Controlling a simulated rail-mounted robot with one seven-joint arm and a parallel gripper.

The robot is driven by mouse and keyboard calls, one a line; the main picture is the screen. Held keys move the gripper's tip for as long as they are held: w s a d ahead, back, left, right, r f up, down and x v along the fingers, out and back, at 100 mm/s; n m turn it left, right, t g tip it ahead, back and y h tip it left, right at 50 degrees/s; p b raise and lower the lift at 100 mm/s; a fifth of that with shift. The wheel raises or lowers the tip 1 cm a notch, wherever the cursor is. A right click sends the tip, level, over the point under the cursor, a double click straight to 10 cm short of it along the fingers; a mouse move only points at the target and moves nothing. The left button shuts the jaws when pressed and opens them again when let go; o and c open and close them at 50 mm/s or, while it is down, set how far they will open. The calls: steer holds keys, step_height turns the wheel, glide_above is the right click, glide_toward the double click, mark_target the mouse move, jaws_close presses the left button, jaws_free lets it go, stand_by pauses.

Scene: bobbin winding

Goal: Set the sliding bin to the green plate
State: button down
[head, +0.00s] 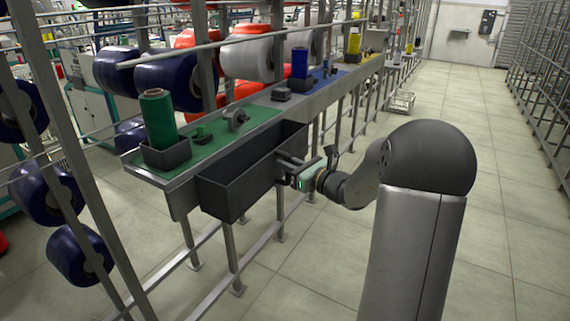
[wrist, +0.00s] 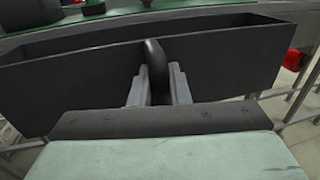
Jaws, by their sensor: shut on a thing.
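The sliding bin (head: 228,193) is a long dark open-topped box hanging on the front of the shelf. It sits in front of the green plate (head: 196,154), the nearest coloured section of the shelf top. My gripper (head: 288,166) is at the bin's front face, toward its right part. In the wrist view the bin (wrist: 75,82) fills the upper part, and my gripper (wrist: 157,90) is shut on its dark upright handle (wrist: 155,62). The inside of the bin looks empty in the head view, though its floor is partly hidden.
A green bobbin (head: 157,118) stands in a dark holder on the green plate. A blue plate (head: 312,84) and a yellow plate (head: 362,64) follow along the shelf, with a blue bobbin (head: 299,63). Shelf legs stand below. The tiled aisle (head: 480,120) at right is clear.

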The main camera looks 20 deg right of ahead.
steer(key=shift+a+f, duration=0.1)
steer(key=shift+f, duration=0.05)
steer(key=c, duration=1.4)
jaws_free()
steer(key=shift+s+a, duration=0.1)
steer(key=shift+s, duration=0.05)
steer(key=shift+c, duration=0.2)
steer(key=v, duration=1.7)
steer(key=shift+s+p, duration=0.2)
steer(key=shift+p, duration=0.25)
